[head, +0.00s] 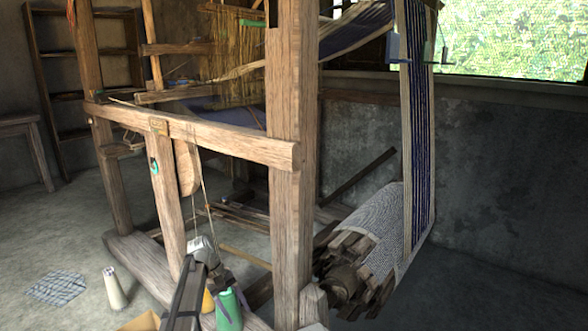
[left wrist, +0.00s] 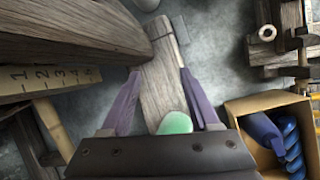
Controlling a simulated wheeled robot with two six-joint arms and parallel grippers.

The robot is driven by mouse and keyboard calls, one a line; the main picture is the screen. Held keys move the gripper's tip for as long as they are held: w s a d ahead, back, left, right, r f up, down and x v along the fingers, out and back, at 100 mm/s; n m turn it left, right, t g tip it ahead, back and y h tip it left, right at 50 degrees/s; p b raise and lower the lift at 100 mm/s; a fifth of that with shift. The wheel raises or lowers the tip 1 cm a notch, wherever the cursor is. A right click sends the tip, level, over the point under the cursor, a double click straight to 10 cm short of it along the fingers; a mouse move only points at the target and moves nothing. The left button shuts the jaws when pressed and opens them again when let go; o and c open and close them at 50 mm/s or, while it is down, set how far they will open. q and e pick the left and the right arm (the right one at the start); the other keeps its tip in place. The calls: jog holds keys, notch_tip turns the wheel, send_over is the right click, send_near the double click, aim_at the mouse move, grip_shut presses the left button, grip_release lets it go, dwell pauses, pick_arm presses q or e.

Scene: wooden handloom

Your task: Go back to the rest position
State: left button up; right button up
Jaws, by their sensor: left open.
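In the left wrist view the fingers (left wrist: 160,88) are spread apart. A wooden beam (left wrist: 160,85) lies behind the fingers. My right gripper is in neither view.
The wooden loom (head: 290,160) fills the middle, its front post just right of my gripper. A rolled woven cloth (head: 375,230) is at the right.

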pick_arm(q)
jog(key=s+f+m+t+y, duration=0.3)
jog(key=s+m+y, duration=0.3)
jog(key=s, duration=1.6)
jog(key=s+d+r+m+g+p, duration=0.1)
jog(key=s+d+r+m+p, duration=0.1)
jog(key=d+r+p, duration=0.55)
jog(key=s+d+r+m+p, duration=0.3)
jog(key=d+r+p, duration=0.1)
jog(key=r+p, duration=0.6)
notch_tip(320, 180, up, 37)
jog(key=p, duration=3.6)
jog(key=shift+w, duration=0.2)
jog(key=shift+f, duration=0.15)
